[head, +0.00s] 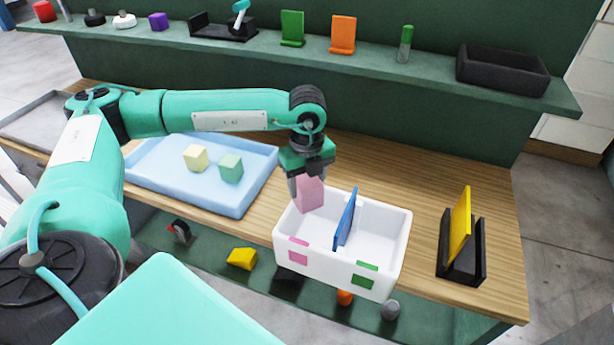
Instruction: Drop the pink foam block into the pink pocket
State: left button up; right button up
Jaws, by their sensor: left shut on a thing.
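A white box (340,269) stands on the wooden table. A blue divider (346,218) parts it into two pockets. Pink patches (298,250) mark the left pocket, and green patches (363,282) mark the right one. My left gripper (308,180) is over the left, pink-marked pocket. It points down and is shut on the pink foam block (310,195). The block's lower part is at about the height of the box's rim; I cannot tell exactly how deep it sits. The pocket floor is mostly hidden. My right gripper is not in view.
A light blue tray (229,200) on the left holds a yellow block (195,157) and a green block (230,167). A black holder with a yellow plate (460,225) stands to the right of the box. A shelf (370,64) with several items runs along the back.

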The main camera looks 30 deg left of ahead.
aim_at(307, 180)
pick_arm(q)
jog(key=shift+f, duration=0.5)
jog(key=o, duration=1)
jog(key=shift+o, duration=0.2)
jog(key=shift+r, duration=0.15)
jog(key=shift+r+b, duration=0.3)
notch_tip(307, 180, up, 13)
jog(key=b, duration=0.3)
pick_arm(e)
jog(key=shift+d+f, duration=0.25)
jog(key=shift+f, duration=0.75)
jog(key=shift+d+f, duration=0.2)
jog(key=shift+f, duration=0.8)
pick_arm(q)
jog(key=shift+f, duration=0.1)
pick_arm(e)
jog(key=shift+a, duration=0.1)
